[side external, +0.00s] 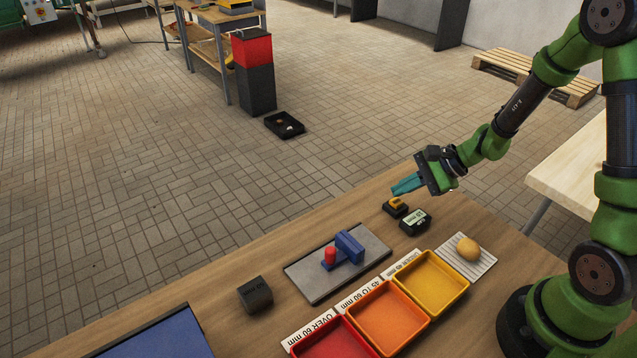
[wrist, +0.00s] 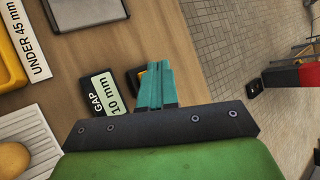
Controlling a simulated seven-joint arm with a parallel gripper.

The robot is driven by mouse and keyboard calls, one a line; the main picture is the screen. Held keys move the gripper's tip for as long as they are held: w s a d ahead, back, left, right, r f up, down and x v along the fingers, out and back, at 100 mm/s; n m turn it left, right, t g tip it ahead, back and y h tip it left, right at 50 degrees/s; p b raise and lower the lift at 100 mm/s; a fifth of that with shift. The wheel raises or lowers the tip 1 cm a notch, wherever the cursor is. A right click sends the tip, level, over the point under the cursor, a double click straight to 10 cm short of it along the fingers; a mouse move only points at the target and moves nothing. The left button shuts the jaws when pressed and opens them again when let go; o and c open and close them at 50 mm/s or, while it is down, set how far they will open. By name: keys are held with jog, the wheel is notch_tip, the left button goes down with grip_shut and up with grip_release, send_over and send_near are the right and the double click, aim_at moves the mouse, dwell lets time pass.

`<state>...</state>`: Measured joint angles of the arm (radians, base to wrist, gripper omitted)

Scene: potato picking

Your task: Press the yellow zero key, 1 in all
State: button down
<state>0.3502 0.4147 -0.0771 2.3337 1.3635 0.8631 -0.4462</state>
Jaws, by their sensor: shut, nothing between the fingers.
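The yellow zero key (side external: 397,203) sits on a small black block on the wooden table, beside a black display box (side external: 415,221). In the wrist view the display box (wrist: 105,95) reads "GAP 10 mm". There the key (wrist: 141,73) is mostly hidden behind my fingers, with only a sliver of yellow showing. My gripper (side external: 396,190) has teal fingers and is shut and empty. In the side view it is above the key, with a gap that I cannot measure. My gripper's fingertips (wrist: 156,66) also show in the wrist view.
Red (side external: 331,339), orange (side external: 388,317) and yellow (side external: 431,284) trays stand along the front. A potato (side external: 468,248) rests on a white ribbed pad (side external: 481,263). A grey plate (side external: 305,280) holds a blue gauge (side external: 348,247) with a red knob. A dark block (side external: 256,294) lies further left.

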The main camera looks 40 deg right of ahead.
aim_at(401, 202)
jog(key=shift+f, duration=0.15)
dwell(0.4)
jog(key=shift+f, duration=0.3)
jog(key=shift+f, duration=0.45)
dwell(0.6)
jog(key=shift+r, duration=0.9)
jog(key=shift+r, duration=2.5)
